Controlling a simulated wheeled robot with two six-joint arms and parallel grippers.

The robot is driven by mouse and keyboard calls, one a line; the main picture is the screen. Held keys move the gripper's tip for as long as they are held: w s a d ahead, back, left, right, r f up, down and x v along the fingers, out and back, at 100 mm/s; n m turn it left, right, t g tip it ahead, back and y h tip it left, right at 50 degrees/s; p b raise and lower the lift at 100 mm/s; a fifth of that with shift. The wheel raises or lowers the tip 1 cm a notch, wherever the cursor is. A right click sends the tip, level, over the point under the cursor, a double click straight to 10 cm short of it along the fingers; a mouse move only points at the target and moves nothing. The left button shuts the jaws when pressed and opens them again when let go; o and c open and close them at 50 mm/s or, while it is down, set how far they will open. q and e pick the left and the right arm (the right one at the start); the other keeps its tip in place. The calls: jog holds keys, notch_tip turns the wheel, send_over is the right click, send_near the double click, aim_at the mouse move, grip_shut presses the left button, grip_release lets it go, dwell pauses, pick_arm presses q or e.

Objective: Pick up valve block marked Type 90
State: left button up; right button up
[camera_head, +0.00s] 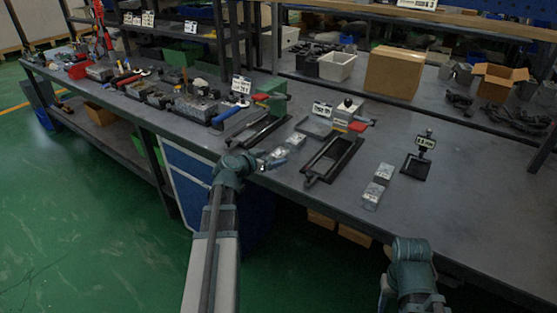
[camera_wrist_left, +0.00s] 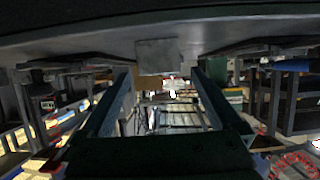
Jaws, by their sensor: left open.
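Two small silver valve blocks stand near the front edge of the bench in the head view, one (camera_head: 296,140) behind the other (camera_head: 278,154). Another pair lies further right, one (camera_head: 383,172) behind the other (camera_head: 371,196). Their markings are too small to read, so I cannot tell which is Type 90. My left gripper (camera_head: 268,161) is at the bench's front edge, close beside the nearer left block, with no visible hold on it.
A black sign stand (camera_head: 416,167) is right of the right blocks. A cardboard box (camera_head: 394,73) and white bin (camera_head: 337,66) sit at the back. The bench's right front is clear.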

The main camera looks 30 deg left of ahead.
aim_at(276, 156)
pick_arm(q)
jog(key=b+x, duration=0.2)
jog(key=x, duration=0.3)
jog(key=shift+w, duration=0.1)
jog(key=shift+c, duration=0.4)
grip_shut()
